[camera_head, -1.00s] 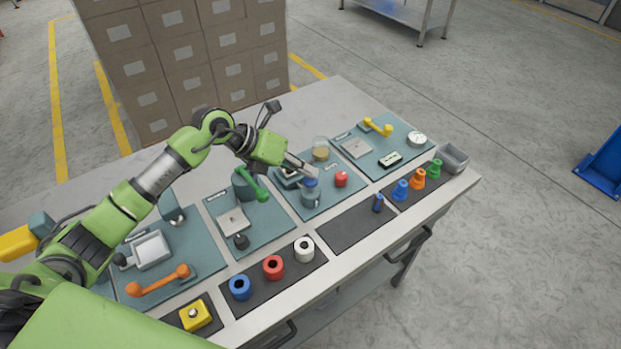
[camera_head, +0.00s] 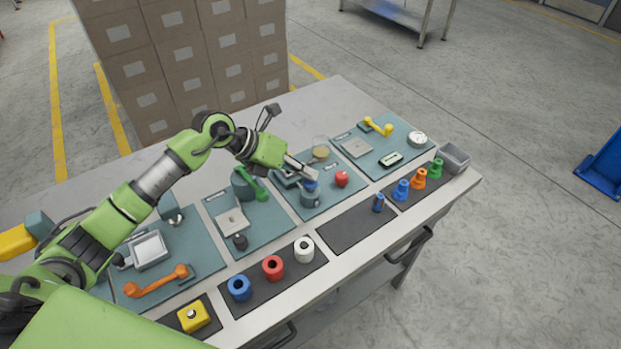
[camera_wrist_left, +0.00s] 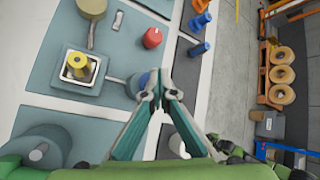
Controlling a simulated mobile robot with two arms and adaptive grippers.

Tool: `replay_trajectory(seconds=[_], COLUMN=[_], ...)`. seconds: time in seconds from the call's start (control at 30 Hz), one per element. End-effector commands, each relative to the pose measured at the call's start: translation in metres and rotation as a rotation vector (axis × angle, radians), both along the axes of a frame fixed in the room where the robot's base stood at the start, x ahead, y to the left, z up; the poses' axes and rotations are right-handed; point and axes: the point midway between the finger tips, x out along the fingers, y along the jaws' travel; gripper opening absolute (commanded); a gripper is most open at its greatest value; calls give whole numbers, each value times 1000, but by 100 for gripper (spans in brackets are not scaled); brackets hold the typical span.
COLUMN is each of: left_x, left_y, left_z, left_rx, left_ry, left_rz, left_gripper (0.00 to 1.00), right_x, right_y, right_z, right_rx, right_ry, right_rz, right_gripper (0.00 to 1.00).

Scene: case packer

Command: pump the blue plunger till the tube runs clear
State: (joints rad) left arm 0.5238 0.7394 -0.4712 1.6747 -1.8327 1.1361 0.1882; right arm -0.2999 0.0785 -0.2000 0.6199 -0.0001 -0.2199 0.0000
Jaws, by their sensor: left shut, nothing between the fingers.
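The blue plunger (camera_head: 311,186) sits on top of a grey-teal cylindrical pump body (camera_head: 310,199) on a teal panel. It also shows in the left wrist view (camera_wrist_left: 136,86), partly hidden by the fingers. My left gripper (camera_head: 313,180) is shut and empty, with its fingertips at the plunger's top. In the left wrist view the closed fingertips (camera_wrist_left: 160,84) overlap the plunger's edge; I cannot tell whether they touch it. A round vessel with amber-brown contents (camera_head: 320,146) stands behind the pump. A brownish tube (camera_wrist_left: 91,37) runs from it in the wrist view. My right gripper is not in view.
A red knob (camera_head: 341,179) stands close right of the pump. A square tray with a yellow piece (camera_wrist_left: 79,67) is beside it in the wrist view. A green-handled valve (camera_head: 250,184) is to the left.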

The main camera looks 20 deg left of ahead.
Motion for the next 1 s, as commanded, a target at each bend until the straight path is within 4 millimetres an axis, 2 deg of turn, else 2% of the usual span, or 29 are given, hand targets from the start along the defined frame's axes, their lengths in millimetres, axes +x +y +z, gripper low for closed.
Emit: replay_trajectory(seconds=[1.0], left_x=[-2], left_y=[0], left_z=[-16], left_rx=[3], left_ry=[8], left_rz=[-3], left_gripper=[0], right_x=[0], right_y=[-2], right_z=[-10], right_rx=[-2], right_ry=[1], right_rz=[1], right_gripper=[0])
